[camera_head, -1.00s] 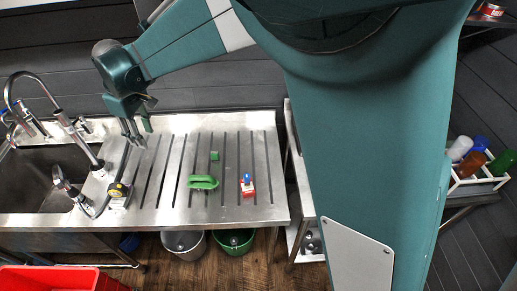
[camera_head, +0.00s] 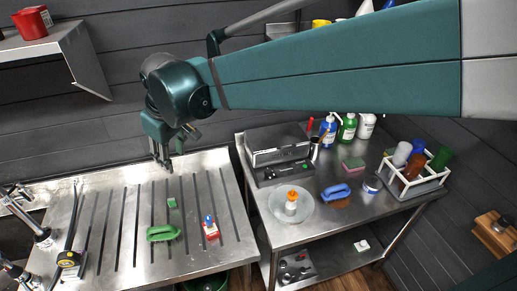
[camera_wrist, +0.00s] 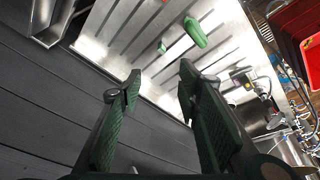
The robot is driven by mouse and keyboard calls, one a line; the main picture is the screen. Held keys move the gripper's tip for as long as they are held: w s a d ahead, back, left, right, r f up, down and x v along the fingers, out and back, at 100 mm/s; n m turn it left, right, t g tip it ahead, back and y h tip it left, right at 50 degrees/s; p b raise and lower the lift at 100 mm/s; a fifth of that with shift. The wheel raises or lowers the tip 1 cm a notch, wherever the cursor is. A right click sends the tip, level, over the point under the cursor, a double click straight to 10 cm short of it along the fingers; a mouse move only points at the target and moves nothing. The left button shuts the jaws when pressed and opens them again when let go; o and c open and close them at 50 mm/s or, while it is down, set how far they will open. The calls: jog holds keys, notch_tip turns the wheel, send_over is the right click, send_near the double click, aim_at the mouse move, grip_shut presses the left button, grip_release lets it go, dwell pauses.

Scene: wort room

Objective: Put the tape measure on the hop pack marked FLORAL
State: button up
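A yellow-and-black tape measure (camera_head: 69,259) stands at the left end of the steel drainboard (camera_head: 140,240), near the tap. My gripper (camera_head: 165,165) hangs above the back part of the drainboard, to the right of the tape measure and well apart from it. In the wrist view my gripper (camera_wrist: 155,88) has its two green fingers spread, with nothing between them. I cannot make out a hop pack marked FLORAL in either view.
A steel table (camera_head: 330,212) at right holds bottles and a white caddy (camera_head: 425,183). A wall shelf (camera_head: 45,45) is upper left.

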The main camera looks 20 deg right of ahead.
jog(key=s+d+f+m+t, duration=0.1)
jog(key=s+d+m, duration=0.2)
jog(key=s+d, duration=0.3)
jog(key=s+d+f+m+t+h, duration=0.1)
jog(key=s+d, duration=0.5)
jog(key=d, duration=0.7)
jog(key=s+d+f+m+t, duration=0.1)
jog(key=s+d+m, duration=0.3)
jog(key=d, duration=0.6)
jog(key=s, duration=0.2)
jog(key=shift+s+f+m+t+h, duration=0.2)
jog(key=shift+s+m+t+h, duration=0.1)
jog(key=shift+s+t, duration=0.1)
